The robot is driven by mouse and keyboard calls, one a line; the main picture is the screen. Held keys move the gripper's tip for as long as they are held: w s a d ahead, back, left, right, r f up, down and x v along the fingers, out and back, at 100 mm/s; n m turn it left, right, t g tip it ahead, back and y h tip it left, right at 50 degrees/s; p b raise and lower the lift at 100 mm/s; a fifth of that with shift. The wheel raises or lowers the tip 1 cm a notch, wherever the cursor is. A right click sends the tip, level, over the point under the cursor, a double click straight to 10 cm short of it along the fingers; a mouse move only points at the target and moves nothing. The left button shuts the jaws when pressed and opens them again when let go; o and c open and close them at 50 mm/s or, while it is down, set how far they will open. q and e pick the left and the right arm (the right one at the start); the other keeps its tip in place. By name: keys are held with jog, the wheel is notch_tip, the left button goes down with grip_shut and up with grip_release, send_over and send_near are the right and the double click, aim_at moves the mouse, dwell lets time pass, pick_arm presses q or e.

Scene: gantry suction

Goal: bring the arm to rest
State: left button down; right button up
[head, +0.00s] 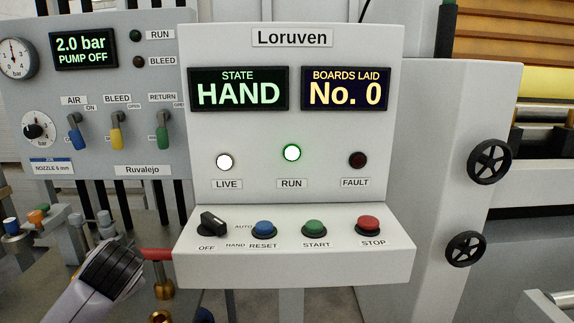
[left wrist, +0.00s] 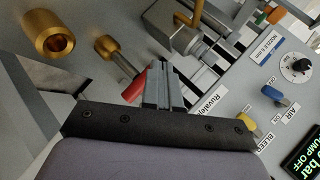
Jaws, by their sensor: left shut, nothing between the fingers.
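My left gripper (head: 139,246) comes in from the lower left of the head view, just left of the Loruven control box (head: 295,270). In the left wrist view its two grey fingers (left wrist: 163,84) are together, with nothing seen between them. A red handle (head: 157,254) lies close by the fingertips; it also shows beside the fingers in the left wrist view (left wrist: 134,88). I cannot tell whether they touch. My right gripper is in neither view.
The black selector knob (head: 212,222) is right of my gripper, beside reset, start and stop buttons. The display (head: 238,90) reads HAND. The Ruvalejo panel (head: 100,125) with three levers stands behind left. Brass fittings (left wrist: 55,40) are near the gripper.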

pick_arm(q)
jog(key=s+d+f+g+h, duration=0.2)
jog(key=s+d+f+h, duration=0.35)
jog(key=s+f, duration=0.8)
jog(key=s+d+f+n+g+h, duration=0.1)
jog(key=s+d+f+n+g, duration=0.15)
jog(key=s, duration=0.65)
jog(key=s+d+f+n+g, duration=0.1)
jog(key=s+d+f+n, duration=0.15)
jog(key=s, duration=0.65)
jog(key=w+d+f+t+h+p, duration=0.1)
jog(key=w+d+f+t+h, duration=0.1)
jog(key=w+f+t, duration=0.4)
jog(key=shift+w+d+f+m+t, duration=0.35)
jog(key=shift+f+t, duration=0.4)
jog(key=shift+f, duration=0.4)
